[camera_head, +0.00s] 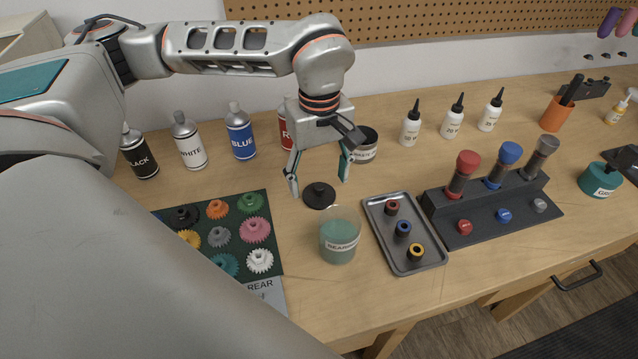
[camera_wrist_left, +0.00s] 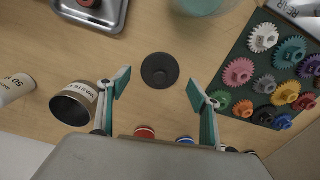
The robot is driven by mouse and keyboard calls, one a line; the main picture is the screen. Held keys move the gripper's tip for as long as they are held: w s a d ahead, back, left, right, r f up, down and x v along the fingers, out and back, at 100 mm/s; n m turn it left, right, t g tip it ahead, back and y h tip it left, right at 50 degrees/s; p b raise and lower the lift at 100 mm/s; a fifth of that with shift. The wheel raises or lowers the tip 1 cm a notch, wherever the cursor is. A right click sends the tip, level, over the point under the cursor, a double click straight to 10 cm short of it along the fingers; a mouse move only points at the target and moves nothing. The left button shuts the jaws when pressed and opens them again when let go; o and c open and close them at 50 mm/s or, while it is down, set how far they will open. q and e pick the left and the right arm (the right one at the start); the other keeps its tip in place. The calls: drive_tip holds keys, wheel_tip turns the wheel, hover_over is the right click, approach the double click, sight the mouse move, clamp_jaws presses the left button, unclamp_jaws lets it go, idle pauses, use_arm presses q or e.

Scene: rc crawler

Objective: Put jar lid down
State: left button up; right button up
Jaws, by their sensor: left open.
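The black round jar lid (camera_head: 319,195) lies on the wooden bench, knob up, just behind the glass jar labelled as bearings (camera_head: 340,240). My left gripper (camera_head: 319,184) is open, pointing down, with its fingertips on either side above the lid and apart from it. In the left wrist view the lid (camera_wrist_left: 160,70) lies free between and slightly beyond the open fingers (camera_wrist_left: 157,84). The jar (camera_wrist_left: 203,4) is cut off at that view's top edge, and it stands open in the head view. My right gripper cannot be made out.
A grey metal tray (camera_head: 405,262) with ringed parts is right of the jar. A gear mat (camera_head: 270,268) is left. A waste can (camera_head: 364,148) and bottles stand behind. A dark rack (camera_head: 500,212) with shocks is further right. A teal tub (camera_head: 600,182) sits far right.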

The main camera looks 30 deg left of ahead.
sight(319, 186)
use_arm(q)
wheel_tip(319, 186, up, 10)
drive_tip(key=shift+f, duration=0.15)
idle(0.7)
